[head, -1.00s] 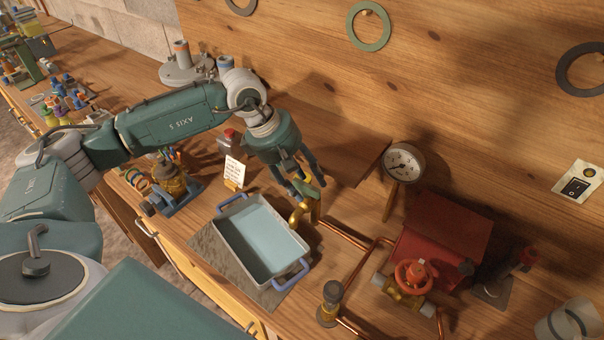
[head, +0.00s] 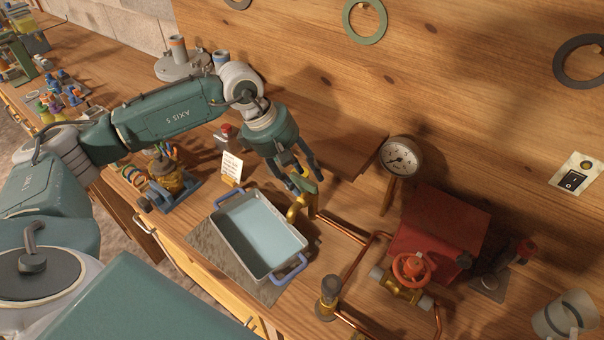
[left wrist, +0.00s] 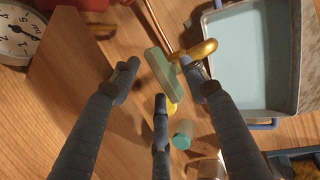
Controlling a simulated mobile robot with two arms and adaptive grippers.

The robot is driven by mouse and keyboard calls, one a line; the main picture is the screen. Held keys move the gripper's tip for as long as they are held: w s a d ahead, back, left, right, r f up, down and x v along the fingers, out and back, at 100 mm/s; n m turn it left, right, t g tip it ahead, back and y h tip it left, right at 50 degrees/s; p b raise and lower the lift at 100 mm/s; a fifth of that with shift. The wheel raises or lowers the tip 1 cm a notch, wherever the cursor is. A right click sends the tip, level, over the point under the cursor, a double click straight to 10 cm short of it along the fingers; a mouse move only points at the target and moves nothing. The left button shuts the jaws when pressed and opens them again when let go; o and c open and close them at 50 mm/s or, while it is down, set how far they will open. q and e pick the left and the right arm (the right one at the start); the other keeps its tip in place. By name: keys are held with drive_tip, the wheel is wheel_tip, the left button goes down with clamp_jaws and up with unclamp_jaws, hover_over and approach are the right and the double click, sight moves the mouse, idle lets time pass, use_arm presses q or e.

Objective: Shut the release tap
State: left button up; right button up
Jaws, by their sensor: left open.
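The release tap (head: 296,208) is brass with a flat green lever on top, and its spout is at the pan's right rim. In the left wrist view the green lever (left wrist: 161,76) lies between my fingers, with the brass spout (left wrist: 203,49) behind the right finger. My left gripper (head: 304,182) is open, pointing down over the tap, its fingers spread around the lever. The wrist view shows it too (left wrist: 161,84); whether any finger touches the lever is unclear. The fingers partly hide the lever in the head view. My right gripper is not in view.
A grey pan with blue handles (head: 229,236) holds pale liquid. A card (head: 231,166) stands behind it. A copper pipe (head: 343,228) runs right to a red-wheel valve (head: 411,267) by a red box (head: 436,226). A gauge (head: 400,157) stands behind.

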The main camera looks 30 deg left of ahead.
use_arm(q)
drive_tip(key=shift+r, duration=0.1)
drive_tip(key=v, duration=1.2)
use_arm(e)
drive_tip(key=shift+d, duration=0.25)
use_arm(q)
drive_tip(key=shift+a, duration=0.1)
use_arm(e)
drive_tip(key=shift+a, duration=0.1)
